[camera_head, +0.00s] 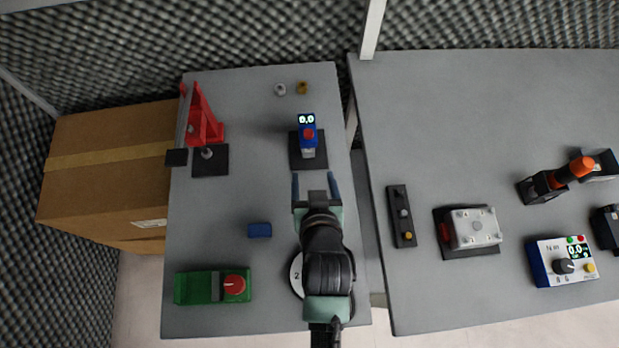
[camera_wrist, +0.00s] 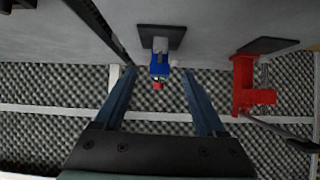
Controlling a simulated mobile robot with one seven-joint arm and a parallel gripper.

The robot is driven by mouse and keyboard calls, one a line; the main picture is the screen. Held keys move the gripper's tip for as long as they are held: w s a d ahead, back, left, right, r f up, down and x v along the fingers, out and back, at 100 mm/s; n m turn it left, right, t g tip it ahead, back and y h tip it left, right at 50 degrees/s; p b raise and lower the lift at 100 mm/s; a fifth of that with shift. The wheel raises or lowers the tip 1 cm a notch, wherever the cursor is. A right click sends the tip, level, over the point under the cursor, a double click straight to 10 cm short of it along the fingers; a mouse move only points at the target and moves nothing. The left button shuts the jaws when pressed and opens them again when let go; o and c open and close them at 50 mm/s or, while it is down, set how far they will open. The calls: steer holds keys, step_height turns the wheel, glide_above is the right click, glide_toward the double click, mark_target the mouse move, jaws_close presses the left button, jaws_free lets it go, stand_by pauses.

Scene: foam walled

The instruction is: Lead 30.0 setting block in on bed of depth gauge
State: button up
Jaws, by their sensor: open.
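The depth gauge (camera_head: 308,134) is a blue upright device with a display reading 0,0 and a red knob, on a dark square base at the table's back right. It also shows in the wrist view (camera_wrist: 160,66), appearing between the fingers but beyond them. My gripper (camera_head: 315,184) is open and empty, just in front of the gauge and apart from it. A small blue block (camera_head: 259,230) lies on the table, left of my arm. No 30.0 marking is readable, so I cannot tell whether it is the setting block.
A red stand (camera_head: 203,125) is at the back left, with two small metal pieces (camera_head: 280,89) (camera_head: 302,87) behind the gauge. A green device (camera_head: 213,287) sits at the front left. My arm partly hides a round dial (camera_head: 296,272). A second table (camera_head: 450,110) stands right, beyond a gap.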

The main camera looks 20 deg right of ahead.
mark_target(308, 149)
stand_by(0.3)
steer(key=x, duration=1.3)
steer(key=shift+r, duration=0.15)
jaws_close()
jaws_free()
stand_by(0.4)
steer(key=v, duration=1.3)
